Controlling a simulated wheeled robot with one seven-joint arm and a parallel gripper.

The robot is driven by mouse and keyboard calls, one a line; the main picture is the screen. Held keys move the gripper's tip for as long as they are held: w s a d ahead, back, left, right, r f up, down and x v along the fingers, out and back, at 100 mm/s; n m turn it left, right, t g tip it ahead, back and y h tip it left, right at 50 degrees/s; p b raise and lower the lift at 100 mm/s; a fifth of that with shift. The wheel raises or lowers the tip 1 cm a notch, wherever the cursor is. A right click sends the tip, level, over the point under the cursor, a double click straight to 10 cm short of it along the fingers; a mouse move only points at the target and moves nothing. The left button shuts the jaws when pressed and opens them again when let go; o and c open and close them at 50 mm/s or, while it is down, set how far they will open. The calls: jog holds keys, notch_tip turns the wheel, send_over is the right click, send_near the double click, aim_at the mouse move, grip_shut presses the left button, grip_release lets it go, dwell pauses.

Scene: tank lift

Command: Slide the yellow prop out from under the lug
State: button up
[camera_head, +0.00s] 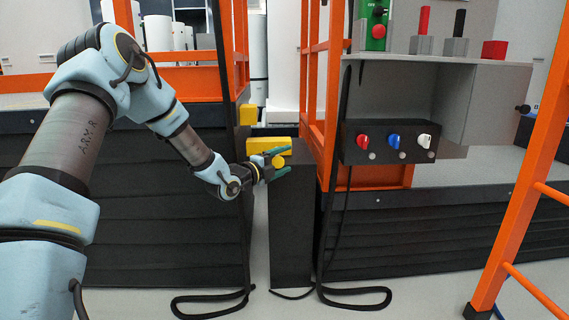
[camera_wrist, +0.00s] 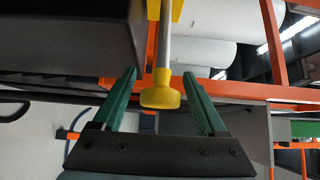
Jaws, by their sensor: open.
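The yellow prop (camera_head: 262,144) is a block lying on top of a dark pillar between the two dark walls. A yellow knob on a grey rod points from it toward my gripper. In the wrist view the knob (camera_wrist: 161,94) and rod lie between the two green fingers, with a gap on both sides. My gripper (camera_head: 282,162) is open in front of the prop; it also shows in the wrist view (camera_wrist: 163,88). Another yellow piece (camera_head: 248,114) stands just above and behind the prop's left end. I cannot tell which part is the lug, or whether it touches the prop.
The dark pillar (camera_head: 291,225) stands under the prop. Orange frames (camera_head: 313,75) rise on both sides of the gap. A control box (camera_head: 388,142) with red, blue and white knobs is at the right. Black cables (camera_head: 355,290) lie on the floor.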

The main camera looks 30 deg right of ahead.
jog(key=shift+d, duration=0.25)
grip_shut()
dwell(0.5)
dwell(0.9)
